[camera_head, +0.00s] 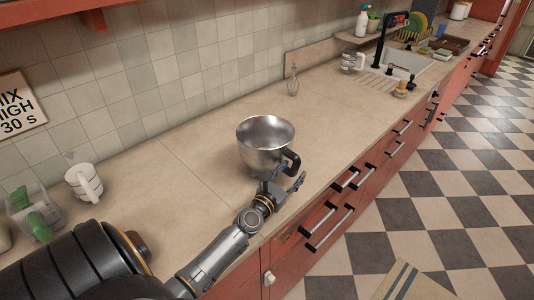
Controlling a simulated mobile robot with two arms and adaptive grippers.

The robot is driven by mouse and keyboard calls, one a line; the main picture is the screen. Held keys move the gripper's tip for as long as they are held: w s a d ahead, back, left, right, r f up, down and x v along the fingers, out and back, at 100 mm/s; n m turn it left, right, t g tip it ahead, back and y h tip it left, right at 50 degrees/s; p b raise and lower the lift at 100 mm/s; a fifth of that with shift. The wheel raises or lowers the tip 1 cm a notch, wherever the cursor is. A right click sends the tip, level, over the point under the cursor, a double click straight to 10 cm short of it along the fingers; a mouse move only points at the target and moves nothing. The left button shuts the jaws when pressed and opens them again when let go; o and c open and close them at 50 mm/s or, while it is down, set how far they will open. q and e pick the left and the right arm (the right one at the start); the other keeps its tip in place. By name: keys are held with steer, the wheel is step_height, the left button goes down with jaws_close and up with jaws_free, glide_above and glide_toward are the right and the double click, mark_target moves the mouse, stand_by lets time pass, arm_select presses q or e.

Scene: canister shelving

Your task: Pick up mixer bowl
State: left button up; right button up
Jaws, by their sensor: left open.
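My left gripper (285,182) is open close to the bowl's near right side, by the handle. I cannot tell whether the fingers touch the handle. My left arm comes in from the lower left. My right gripper is not in view.
A white mug (84,182) and a clear container with green items (38,215) stand at the left. A sink (410,67) with a black faucet is farther back. The counter around the bowl is clear.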

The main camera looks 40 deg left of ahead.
arm_select(q)
steer(key=w, duration=0.3)
steer(key=shift+a+f, duration=0.15)
steer(key=shift+a, duration=0.1)
steer(key=shift+s, duration=0.15)
steer(key=shift+c, duration=1.1)
jaws_close()
steer(key=shift+r, duration=0.2)
